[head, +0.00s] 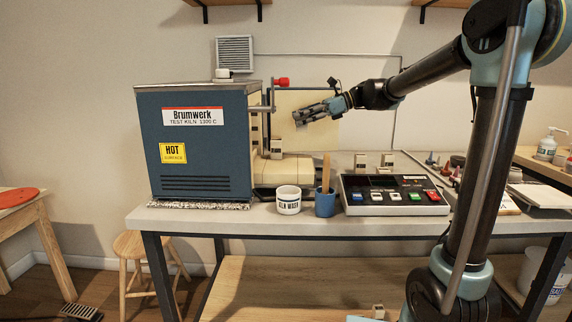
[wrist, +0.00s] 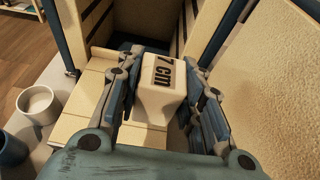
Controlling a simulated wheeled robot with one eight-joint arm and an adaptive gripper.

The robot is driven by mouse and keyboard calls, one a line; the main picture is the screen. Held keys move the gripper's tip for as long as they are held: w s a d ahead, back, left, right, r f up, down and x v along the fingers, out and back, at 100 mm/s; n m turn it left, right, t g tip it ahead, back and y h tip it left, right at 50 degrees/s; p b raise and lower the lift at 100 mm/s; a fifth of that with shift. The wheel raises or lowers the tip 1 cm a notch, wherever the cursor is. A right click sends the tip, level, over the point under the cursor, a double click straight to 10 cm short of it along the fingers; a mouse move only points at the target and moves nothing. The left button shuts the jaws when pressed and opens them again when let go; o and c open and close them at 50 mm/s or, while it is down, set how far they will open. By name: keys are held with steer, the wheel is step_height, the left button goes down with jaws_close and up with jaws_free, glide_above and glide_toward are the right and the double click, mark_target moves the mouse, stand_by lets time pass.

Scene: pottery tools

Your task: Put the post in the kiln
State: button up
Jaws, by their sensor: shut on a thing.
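The post (wrist: 162,92) is a cream block marked "7 cm". In the wrist view it sits between the two fingers of my gripper (wrist: 160,95), which is shut on it. The kiln (head: 200,140) is a blue box labelled Brumwerk on the left of the bench. In the head view my gripper (head: 303,117) is to the right of the kiln's open side, above the bench, and the held post is hard to make out. In the wrist view the kiln's pale inner wall (wrist: 112,18) and dark interior lie beyond the post. The post covers part of the opening.
The open kiln door (wrist: 285,75) stands at the right in the wrist view. A white mug (head: 289,200), a blue cup (head: 326,204) and a button panel (head: 393,196) line the bench front. A pale block (head: 275,148) shows near the kiln mouth.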

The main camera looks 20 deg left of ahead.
steer(key=shift+w+d, duration=0.1)
glide_above(302, 158)
steer(key=shift+s+f, duration=0.15)
steer(key=shift+f, duration=2.35)
steer(key=shift+s+f, duration=0.1)
steer(key=shift+f, duration=2.4)
steer(key=shift+d+f, duration=0.1)
steer(key=o, duration=1.2)
steer(key=shift+c, duration=0.2)
steer(key=v, duration=1.2)
